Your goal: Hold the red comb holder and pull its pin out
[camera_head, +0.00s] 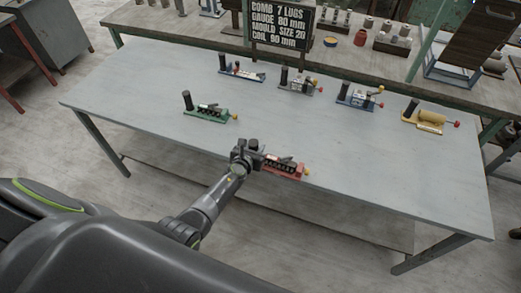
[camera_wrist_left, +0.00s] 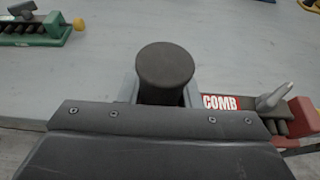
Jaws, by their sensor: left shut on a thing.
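The red comb holder (camera_head: 284,169) lies near the front edge of the table. It has a red base, a row of dark lugs and a yellow-and-red pin end (camera_head: 306,171) at its right. My left gripper (camera_head: 245,155) is shut on the dark round post at the holder's left end. In the left wrist view the post (camera_wrist_left: 165,68) stands upright between the fingers, beside a red label reading COMB (camera_wrist_left: 221,102). The wrist housing hides much of the holder's near side there. My right gripper is not in either view.
A green holder (camera_head: 206,115) stands behind and left. Blue (camera_head: 241,70), grey (camera_head: 298,84), another blue (camera_head: 358,98) and yellow (camera_head: 429,119) holders line the back. The table's (camera_head: 380,185) right front is clear.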

